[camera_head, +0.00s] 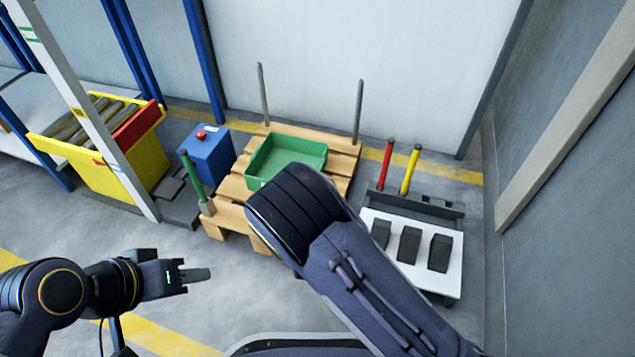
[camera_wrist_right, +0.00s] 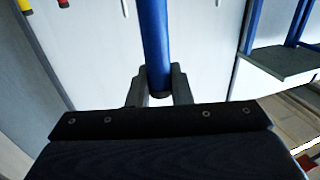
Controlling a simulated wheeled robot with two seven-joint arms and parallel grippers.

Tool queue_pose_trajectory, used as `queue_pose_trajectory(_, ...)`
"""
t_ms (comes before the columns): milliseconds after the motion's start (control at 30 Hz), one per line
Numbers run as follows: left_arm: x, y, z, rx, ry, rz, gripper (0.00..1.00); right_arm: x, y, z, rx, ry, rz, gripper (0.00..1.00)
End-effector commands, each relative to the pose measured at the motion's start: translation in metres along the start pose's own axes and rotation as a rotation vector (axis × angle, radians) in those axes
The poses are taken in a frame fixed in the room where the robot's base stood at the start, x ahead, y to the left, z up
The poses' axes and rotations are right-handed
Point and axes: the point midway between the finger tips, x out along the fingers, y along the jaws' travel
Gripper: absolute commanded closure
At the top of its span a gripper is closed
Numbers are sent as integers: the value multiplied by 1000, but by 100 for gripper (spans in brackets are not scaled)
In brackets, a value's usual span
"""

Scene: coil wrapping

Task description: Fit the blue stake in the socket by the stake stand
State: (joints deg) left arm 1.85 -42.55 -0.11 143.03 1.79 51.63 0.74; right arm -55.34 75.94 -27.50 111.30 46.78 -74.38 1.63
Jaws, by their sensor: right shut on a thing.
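The blue stake (camera_wrist_right: 155,45) is between the fingers of my right gripper (camera_wrist_right: 160,88) in the right wrist view, its lower end near the fingertips. In the head view my right arm hides this gripper and stake. The stake stand (camera_head: 415,203) is a dark rack at right holding a red stake (camera_head: 386,165) and a yellow stake (camera_head: 410,170). The pallet (camera_head: 341,163) has a green stake (camera_head: 193,178) upright at its front left and two grey stakes at the back. Its front right corner, nearest the stand, is hidden by my arm. My left gripper (camera_head: 196,275) is over the floor, apart from everything; its finger gap is unclear.
A green tray (camera_head: 287,155) sits on the pallet. A blue box with a red button (camera_head: 207,152) and a yellow roller conveyor (camera_head: 105,158) stand left. A white table (camera_head: 441,277) with three dark blocks is right. The floor before the pallet is free.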

Motion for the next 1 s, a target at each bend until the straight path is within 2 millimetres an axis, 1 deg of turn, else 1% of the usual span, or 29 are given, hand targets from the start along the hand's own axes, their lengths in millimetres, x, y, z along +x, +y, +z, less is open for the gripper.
queue_pose_trajectory(267,0,0,0,0,0,0,64,0,0,6,1,1,0,100)
queue_pose_trajectory(300,0,0,0,0,0,0,64,0,0,6,1,1,0,77)
queue_pose_trajectory(467,0,0,0,0,0,0,64,0,0,6,1,1,0,56)
queue_pose_trajectory(767,-1,0,0,0,0,0,64,-2,0,7,0,-2,0,56)
queue_pose_trajectory(867,-4,2,-2,0,0,0,64,-11,0,5,-1,-2,0,56)
queue_pose_trajectory(1000,-11,5,-6,0,0,0,64,-35,0,4,-2,-3,-2,56)
